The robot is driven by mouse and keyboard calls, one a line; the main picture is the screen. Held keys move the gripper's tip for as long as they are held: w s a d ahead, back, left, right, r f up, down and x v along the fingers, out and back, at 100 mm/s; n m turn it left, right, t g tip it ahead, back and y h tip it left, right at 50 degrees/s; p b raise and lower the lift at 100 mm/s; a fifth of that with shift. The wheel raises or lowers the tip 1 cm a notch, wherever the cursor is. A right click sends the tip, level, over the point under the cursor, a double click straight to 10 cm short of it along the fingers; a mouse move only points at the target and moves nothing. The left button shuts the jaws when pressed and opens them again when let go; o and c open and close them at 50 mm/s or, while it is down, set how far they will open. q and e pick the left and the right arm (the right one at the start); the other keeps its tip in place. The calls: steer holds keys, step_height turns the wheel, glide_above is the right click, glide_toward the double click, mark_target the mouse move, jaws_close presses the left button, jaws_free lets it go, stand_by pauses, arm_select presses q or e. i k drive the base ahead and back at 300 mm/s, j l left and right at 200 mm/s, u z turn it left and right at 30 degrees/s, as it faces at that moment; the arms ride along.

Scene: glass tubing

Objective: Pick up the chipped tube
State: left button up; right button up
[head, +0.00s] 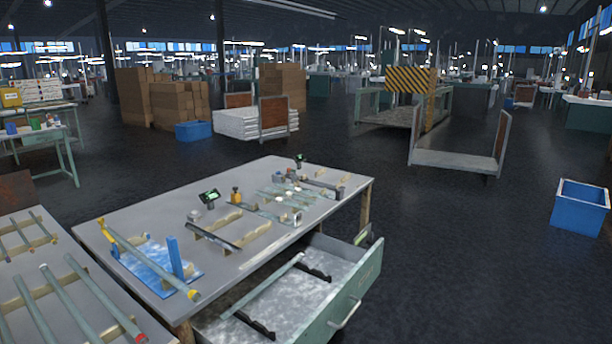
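I cannot tell which tube is chipped; no chip shows at this distance. Several grey-green glass tubes (62,303) lie on pale rests on the left table, and one of them has a red end. A long tube with yellow ends (150,262) lies slantwise over a blue mat (190,272) on the middle table. Another tube (270,283) lies in the open drawer across dark rests. Neither of my grippers is in view.
The middle table (230,262) also holds wooden rests (254,234), a small device with a green screen (209,197) and small parts. Its drawer (352,312) is pulled out to the right. A blue bin (580,208) and a trolley (455,160) stand right, with open floor between.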

mark_target(86, 328)
steer(key=u, duration=1.4)
